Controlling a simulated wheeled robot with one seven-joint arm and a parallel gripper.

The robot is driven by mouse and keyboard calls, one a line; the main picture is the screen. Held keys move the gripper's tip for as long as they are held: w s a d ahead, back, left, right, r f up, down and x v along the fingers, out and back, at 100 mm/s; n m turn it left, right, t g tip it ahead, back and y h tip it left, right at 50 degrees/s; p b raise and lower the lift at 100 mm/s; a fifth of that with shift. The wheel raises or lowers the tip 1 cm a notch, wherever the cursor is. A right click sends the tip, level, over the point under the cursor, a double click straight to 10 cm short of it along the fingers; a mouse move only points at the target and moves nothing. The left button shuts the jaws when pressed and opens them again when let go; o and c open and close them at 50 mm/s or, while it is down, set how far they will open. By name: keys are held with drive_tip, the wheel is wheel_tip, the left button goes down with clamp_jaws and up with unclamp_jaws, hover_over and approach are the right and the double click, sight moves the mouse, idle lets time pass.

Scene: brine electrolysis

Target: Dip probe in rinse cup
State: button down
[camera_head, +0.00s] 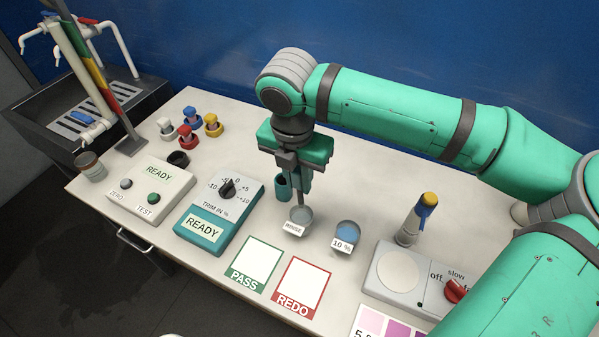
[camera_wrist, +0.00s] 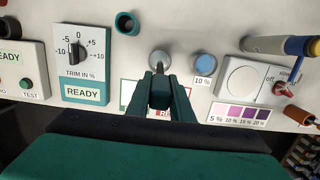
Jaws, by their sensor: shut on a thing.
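My gripper (camera_head: 299,178) points down and is shut on the probe (camera_head: 300,197), a slim dark shaft. In the wrist view my gripper (camera_wrist: 161,92) shows from above with the probe tip (camera_wrist: 160,67) ahead of it. The rinse cup (camera_head: 301,218), small and clear with a "RINSE" label, stands directly under the probe. The probe's lower end overlaps the cup's mouth in both views; how deep it reaches is hard to tell. The cup also shows in the wrist view (camera_wrist: 160,57), partly hidden by the probe.
A teal holder (camera_head: 282,188) stands just behind and left of the cup. The "10 %" cup (camera_head: 348,232) is close on the right. The trim box (camera_head: 219,213) is left; PASS (camera_head: 254,265) and REDO (camera_head: 303,285) cards lie in front. A stirrer plate (camera_head: 399,270) is right.

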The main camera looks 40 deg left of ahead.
sight(299, 203)
wheel_tip(299, 203, down, 10)
idle(1.2)
drive_tip(key=shift+w+f, duration=0.1)
idle(3.3)
drive_tip(key=shift+r, duration=5.55)
